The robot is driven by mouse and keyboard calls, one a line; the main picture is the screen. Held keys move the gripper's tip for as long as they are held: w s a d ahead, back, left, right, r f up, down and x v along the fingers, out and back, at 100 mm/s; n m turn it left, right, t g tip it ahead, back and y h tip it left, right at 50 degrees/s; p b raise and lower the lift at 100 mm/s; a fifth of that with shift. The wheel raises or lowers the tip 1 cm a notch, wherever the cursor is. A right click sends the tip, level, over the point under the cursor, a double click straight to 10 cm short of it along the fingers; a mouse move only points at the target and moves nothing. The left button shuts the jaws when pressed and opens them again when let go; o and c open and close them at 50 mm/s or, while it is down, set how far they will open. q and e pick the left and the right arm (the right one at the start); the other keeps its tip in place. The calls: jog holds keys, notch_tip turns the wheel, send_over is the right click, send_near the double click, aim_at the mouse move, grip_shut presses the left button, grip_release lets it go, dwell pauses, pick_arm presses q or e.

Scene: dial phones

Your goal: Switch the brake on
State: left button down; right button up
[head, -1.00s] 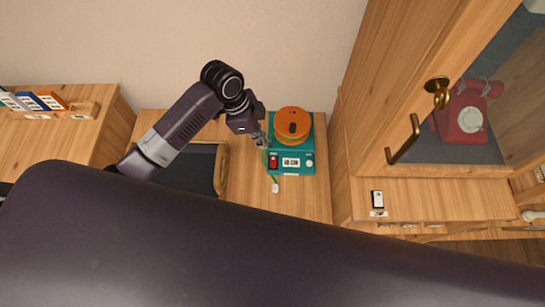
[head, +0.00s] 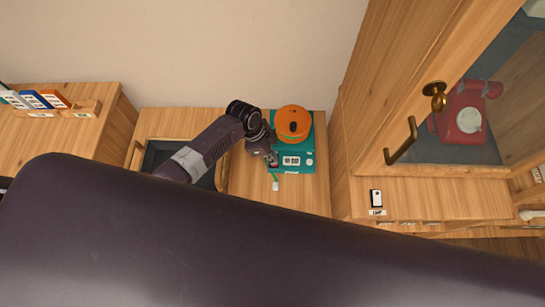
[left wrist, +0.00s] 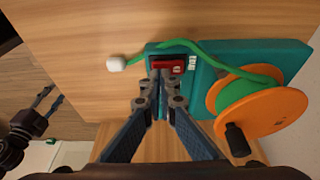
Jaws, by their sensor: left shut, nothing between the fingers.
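A teal device (head: 300,167) with an orange reel (head: 293,122) stands on the wooden counter against the wall. In the left wrist view the reel (left wrist: 262,118) has a black knob and green cord, and a red switch (left wrist: 168,66) sits in a dark frame on the teal base (left wrist: 205,60). My left gripper (left wrist: 160,80) is shut and empty, its tips right at the red switch and hiding part of it. I cannot tell whether they touch. In the head view the left gripper (head: 271,158) covers the switch.
A green cord ends in a white tip (head: 276,186) on the counter in front of the device. A dark tray (head: 155,157) lies left. A wooden cabinet with a brass handle (head: 403,142) and a red phone (head: 462,115) stands right.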

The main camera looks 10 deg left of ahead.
pick_arm(q)
jog(key=shift+f, duration=0.3)
pick_arm(e)
jog(key=shift+w, duration=0.15)
jog(key=shift+w, duration=0.15)
pick_arm(q)
jog(key=shift+s+f, duration=0.2)
jog(key=shift+f, duration=0.1)
pick_arm(e)
jog(key=shift+f, duration=0.1)
pick_arm(q)
jog(key=shift+w, duration=0.15)
jog(key=shift+w+a+r+b, duration=0.15)
jog(key=shift+w+b, duration=0.2)
jog(key=shift+w, duration=0.35)
pick_arm(e)
jog(key=shift+w+f, duration=0.1)
jog(key=shift+f, duration=0.15)
pick_arm(q)
jog(key=shift+r, duration=0.2)
pick_arm(e)
jog(key=shift+r, duration=0.1)
